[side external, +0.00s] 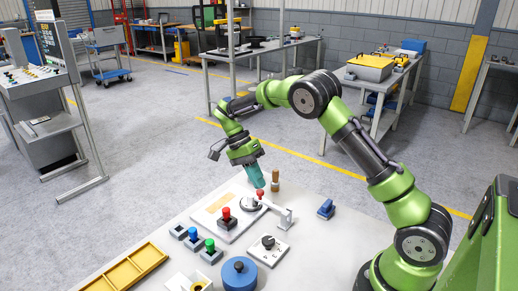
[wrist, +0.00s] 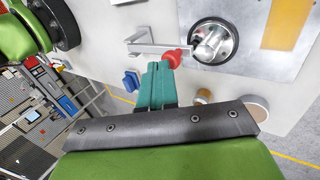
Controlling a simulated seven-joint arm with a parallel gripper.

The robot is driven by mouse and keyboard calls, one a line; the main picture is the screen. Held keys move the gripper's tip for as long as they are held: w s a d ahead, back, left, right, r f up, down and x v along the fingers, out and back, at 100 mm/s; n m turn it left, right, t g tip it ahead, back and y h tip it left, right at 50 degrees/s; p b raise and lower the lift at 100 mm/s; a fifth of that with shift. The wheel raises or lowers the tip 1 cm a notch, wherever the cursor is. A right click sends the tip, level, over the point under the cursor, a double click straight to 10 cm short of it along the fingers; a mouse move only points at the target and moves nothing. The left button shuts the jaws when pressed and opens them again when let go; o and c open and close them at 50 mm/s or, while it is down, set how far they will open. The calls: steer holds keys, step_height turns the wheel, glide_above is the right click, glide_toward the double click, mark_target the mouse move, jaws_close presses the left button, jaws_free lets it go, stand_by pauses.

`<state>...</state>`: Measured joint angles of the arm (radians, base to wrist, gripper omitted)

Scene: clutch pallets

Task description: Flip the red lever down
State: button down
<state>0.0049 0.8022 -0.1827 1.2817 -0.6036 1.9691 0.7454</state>
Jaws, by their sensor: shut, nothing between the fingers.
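The red lever is a grey bar with a red ball knob (side external: 260,193), joined to a pale bracket (side external: 286,217) on the table. In the wrist view, the red knob (wrist: 173,58) lies at the teal fingertips and the grey bar (wrist: 155,48) runs just beyond them. My gripper (side external: 259,184) is shut and empty, pointing down close above the knob; its fingertips also show in the wrist view (wrist: 158,66). They look very close to the knob, but I cannot tell whether they touch it. The lever's exact tilt is hard to judge.
A metal plate with a round fitting (wrist: 213,41) lies beside the lever. A wooden peg (side external: 275,177) stands behind it. A red-topped block (side external: 226,217), a black dial (side external: 268,242), a blue round container (side external: 239,274) and a blue block (side external: 326,208) stand around.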

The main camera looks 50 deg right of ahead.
steer(key=shift+w+f, duration=0.45)
steer(key=shift+f, duration=0.3)
steer(key=shift+f, duration=0.15)
steer(key=v, duration=0.8)
